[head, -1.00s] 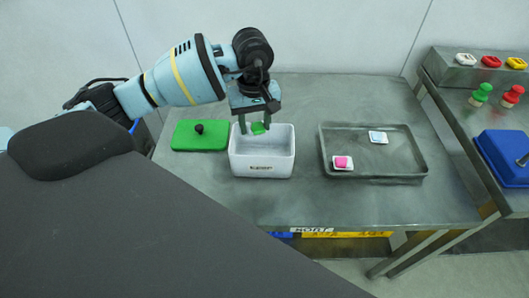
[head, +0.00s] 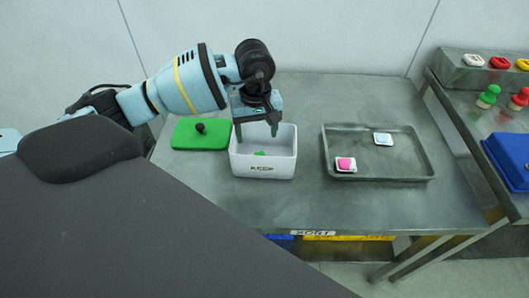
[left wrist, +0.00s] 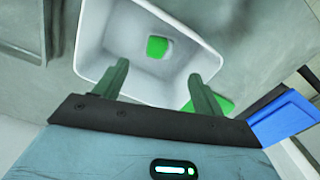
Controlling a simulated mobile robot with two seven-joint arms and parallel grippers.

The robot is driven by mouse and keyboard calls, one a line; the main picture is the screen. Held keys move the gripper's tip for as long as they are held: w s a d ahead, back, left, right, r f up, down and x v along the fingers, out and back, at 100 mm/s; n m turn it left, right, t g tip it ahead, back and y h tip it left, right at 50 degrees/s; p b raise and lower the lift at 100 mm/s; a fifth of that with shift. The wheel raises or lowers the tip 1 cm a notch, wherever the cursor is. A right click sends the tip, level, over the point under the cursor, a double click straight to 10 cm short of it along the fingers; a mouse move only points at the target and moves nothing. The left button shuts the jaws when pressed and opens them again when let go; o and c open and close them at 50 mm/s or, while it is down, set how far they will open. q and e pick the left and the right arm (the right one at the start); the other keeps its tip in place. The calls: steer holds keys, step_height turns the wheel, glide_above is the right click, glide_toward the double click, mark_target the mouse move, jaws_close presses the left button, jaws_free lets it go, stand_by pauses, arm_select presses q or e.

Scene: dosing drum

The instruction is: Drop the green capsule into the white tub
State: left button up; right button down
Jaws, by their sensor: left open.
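The green capsule (head: 259,154) lies inside the white tub (head: 263,171), mostly hidden by the front wall in the head view. In the left wrist view the capsule (left wrist: 157,47) rests on the floor of the tub (left wrist: 95,45). My left gripper (head: 257,136) is open and empty over the tub, its fingertips at about rim height. The two fingers (left wrist: 162,72) stand apart in the left wrist view, with nothing between them. My right gripper is not in view.
A green lid (head: 200,140) with a black knob lies left of the tub. A grey tray (head: 400,165) to the right holds a pink piece (head: 346,164) and a pale blue piece (head: 383,139). A side bench (head: 470,112) stands at the right. The table front is clear.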

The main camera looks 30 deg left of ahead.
arm_select(q)
steer(key=shift+r, duration=0.1)
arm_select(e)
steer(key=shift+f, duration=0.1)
arm_select(q)
step_height(320, 180, up, 8)
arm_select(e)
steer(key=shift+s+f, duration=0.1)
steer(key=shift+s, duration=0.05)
arm_select(q)
steer(key=shift+f, duration=0.2)
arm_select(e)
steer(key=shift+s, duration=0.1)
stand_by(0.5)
